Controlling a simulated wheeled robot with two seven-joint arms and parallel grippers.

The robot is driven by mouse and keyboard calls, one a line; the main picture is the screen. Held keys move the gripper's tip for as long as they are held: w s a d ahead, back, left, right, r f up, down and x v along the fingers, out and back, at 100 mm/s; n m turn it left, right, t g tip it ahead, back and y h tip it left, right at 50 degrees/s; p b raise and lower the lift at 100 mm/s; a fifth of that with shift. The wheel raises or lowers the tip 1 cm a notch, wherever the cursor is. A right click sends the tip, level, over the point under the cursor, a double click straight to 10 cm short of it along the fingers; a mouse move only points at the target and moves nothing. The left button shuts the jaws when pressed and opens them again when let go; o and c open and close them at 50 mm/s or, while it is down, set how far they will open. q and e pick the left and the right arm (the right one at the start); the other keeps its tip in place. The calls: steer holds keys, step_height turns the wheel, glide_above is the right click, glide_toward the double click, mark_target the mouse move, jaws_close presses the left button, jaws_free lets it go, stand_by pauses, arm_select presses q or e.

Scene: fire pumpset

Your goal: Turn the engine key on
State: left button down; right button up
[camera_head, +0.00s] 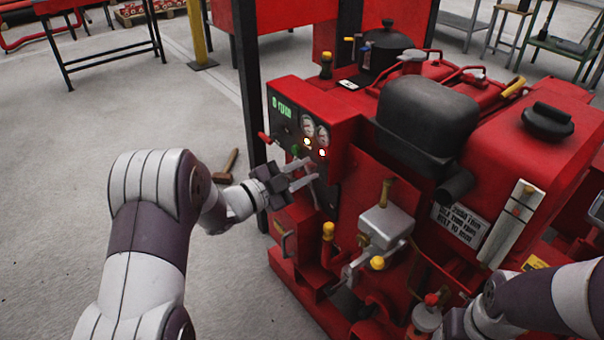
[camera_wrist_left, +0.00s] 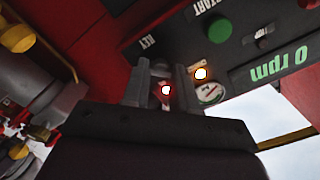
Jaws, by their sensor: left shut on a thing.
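The engine's dark control panel (camera_head: 287,119) is on the left end of the red pumpset. It carries gauges, lit lamps and a green "0 rpm" readout, also seen in the left wrist view (camera_wrist_left: 278,66). My left gripper (camera_head: 310,174) is at the lower part of this panel. The key itself is mostly hidden between the fingers. A red-lit lamp (camera_wrist_left: 166,90) shows between them. My right gripper is out of view; only its arm shows at the lower right.
A green start button (camera_wrist_left: 219,31) is near the fingers. A yellow-knobbed lever (camera_head: 328,231) and a grey valve box (camera_head: 386,222) stand low on the pumpset. A black post (camera_head: 249,80) rises behind the panel. A hammer (camera_head: 227,167) lies on open floor to the left.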

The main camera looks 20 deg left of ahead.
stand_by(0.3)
arm_select(q)
steer(key=c, duration=0.9)
jaws_free()
steer(key=shift+s, duration=0.1)
steer(key=shift+s+a, duration=0.25)
steer(key=shift+a, duration=0.05)
steer(key=p+v, duration=0.4)
steer(key=v, duration=0.7)
steer(key=shift+s+a, duration=0.25)
steer(key=shift+s, duration=0.1)
steer(key=shift+f, duration=0.1)
